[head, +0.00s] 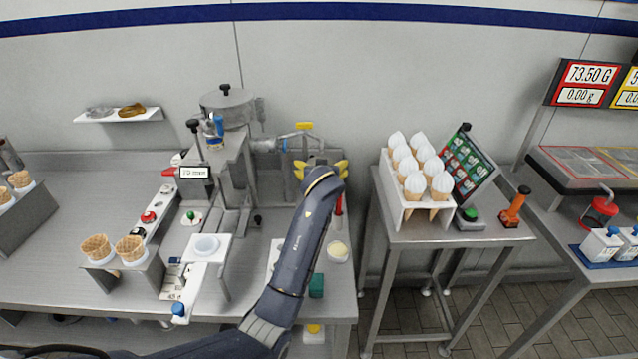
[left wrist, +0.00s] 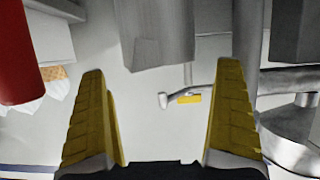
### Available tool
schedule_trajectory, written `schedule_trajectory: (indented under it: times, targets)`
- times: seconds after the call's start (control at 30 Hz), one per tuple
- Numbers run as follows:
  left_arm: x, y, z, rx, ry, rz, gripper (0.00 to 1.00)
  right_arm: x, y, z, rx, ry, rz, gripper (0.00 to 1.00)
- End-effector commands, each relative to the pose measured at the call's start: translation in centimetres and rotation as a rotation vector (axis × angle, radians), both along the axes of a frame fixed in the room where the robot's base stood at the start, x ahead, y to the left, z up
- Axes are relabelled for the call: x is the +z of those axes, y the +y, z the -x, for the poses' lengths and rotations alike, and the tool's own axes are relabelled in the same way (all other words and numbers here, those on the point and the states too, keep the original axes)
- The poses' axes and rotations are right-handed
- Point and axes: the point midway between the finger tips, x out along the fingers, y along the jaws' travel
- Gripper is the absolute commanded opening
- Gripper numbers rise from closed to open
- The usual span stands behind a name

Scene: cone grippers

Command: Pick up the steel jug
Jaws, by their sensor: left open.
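In the left wrist view the steel jug (left wrist: 158,35) appears as a plain grey, slightly tapered body at the top middle. It stands ahead of my left gripper and between the lines of its fingers, cut off by the top edge. My left gripper (left wrist: 162,125) has two yellow ribbed fingers, wide apart with nothing between the tips. In the head view my left gripper (head: 322,168) is at the back of the left steel table, near the wall. My arm and gripper hide most of the jug there. My right gripper is in neither view.
A steel machine (head: 225,150) with a pipe and yellow-handled valve (head: 304,126) stands just left of my gripper. A red upright object (head: 338,206) and a small cup (head: 338,250) are beside my forearm. A white cone rack (head: 410,195) stands on the separate table to the right.

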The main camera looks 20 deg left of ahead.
Motion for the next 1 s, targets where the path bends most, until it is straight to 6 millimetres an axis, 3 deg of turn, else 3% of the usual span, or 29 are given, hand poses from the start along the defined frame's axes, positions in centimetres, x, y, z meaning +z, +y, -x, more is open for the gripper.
schedule_trajectory:
  times: [0.6,0.97,1.0]
  targets:
    - [-2.1,1.6,-5.1,0.000,-0.001,-0.001,1.00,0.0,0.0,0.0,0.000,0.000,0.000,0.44]
    - [-2.3,1.7,-5.6,-0.001,-0.002,0.001,1.00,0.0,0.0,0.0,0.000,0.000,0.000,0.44]
    - [-2.3,1.7,-5.5,-0.001,-0.002,0.001,0.96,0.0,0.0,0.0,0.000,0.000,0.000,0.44]
